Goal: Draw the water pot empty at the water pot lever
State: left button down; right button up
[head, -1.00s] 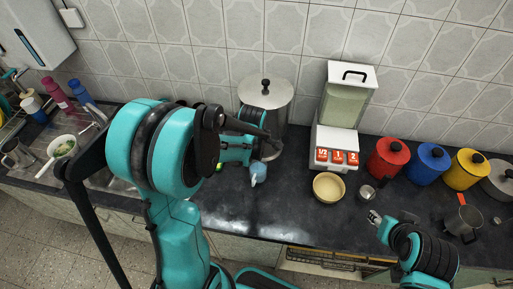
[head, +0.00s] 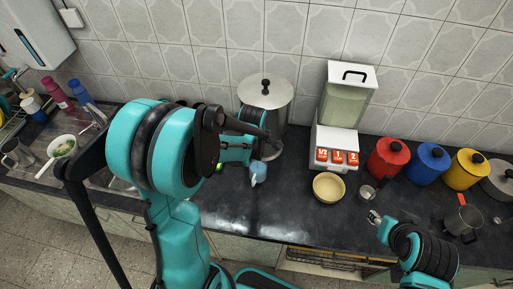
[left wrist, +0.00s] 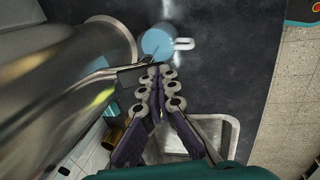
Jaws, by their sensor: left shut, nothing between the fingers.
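The water pot (head: 270,100) is a steel cylinder with a lid and black knob, standing against the wall; its side fills the left of the left wrist view (left wrist: 75,75). A light blue mug (head: 259,174) stands at its front, and shows with its pale handle in the left wrist view (left wrist: 157,42). My left gripper (left wrist: 160,72) is shut and empty, its tips beside a dark piece by the pot, perhaps the lever; contact is unclear. In the head view my own arm hides those fingers. My right gripper (head: 374,217) hangs near the counter's front edge, its jaws too small to read.
A grain dispenser (head: 342,110) stands right of the pot, with a beige bowl (head: 328,187) in front. Red (head: 388,159), blue (head: 428,163) and yellow (head: 467,169) canisters line the wall. The counter between mug and bowl is clear.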

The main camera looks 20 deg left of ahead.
pick_arm(q)
jog(key=shift+r, duration=0.15)
pick_arm(e)
jog(key=shift+r, duration=0.1)
dwell(0.4)
pick_arm(q)
jog(key=shift+r+p, duration=0.6)
jog(key=shift+r, duration=0.1)
pick_arm(e)
jog(key=shift+r, duration=0.45)
